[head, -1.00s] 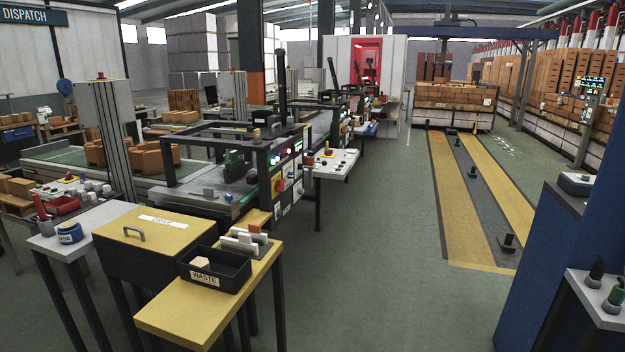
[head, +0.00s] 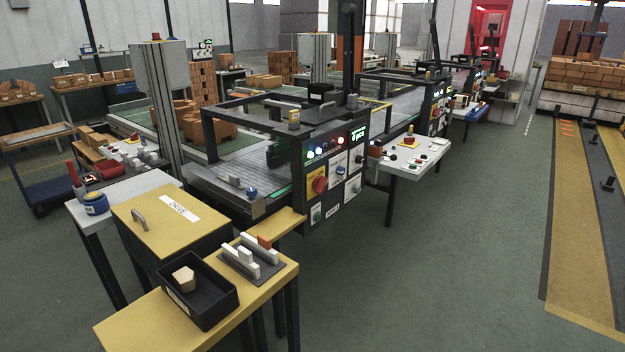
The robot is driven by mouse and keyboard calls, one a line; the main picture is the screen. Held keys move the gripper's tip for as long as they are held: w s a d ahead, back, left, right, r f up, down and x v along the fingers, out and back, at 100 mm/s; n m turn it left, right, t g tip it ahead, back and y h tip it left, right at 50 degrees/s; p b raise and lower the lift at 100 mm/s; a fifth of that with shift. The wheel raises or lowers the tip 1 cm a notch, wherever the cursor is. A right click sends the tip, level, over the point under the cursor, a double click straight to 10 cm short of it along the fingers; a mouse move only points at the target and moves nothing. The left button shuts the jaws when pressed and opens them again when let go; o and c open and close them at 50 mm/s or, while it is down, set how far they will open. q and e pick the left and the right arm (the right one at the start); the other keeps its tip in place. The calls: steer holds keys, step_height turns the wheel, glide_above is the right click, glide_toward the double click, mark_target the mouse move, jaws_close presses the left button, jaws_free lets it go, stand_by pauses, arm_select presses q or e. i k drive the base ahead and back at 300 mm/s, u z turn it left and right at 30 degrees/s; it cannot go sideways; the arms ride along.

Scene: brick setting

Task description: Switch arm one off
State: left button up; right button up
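A machine cell with a dark frame stands in the middle of the head view. Its front control panel (head: 336,170) faces me at an angle. The panel carries a red rotary switch (head: 320,184) on its left, several small lamps (head: 320,148), a lit green display (head: 359,134) and white plates with dark knobs. The lettering is too small to read surely, so I cannot tell which panel belongs to arm one. A similar panel (head: 437,108) stands on another cell farther back. Neither of my grippers is in view.
In front stand a yellow table (head: 150,325) with a black bin (head: 215,303) and a yellow-lidded box (head: 165,228). A white side table (head: 410,158) with controls stands right of the panel. Green floor (head: 440,270) is clear to the right.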

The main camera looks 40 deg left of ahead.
mark_target(319, 184)
steer(key=u, duration=0.55)
steer(key=i, duration=0.8)
steer(key=u, duration=0.85)
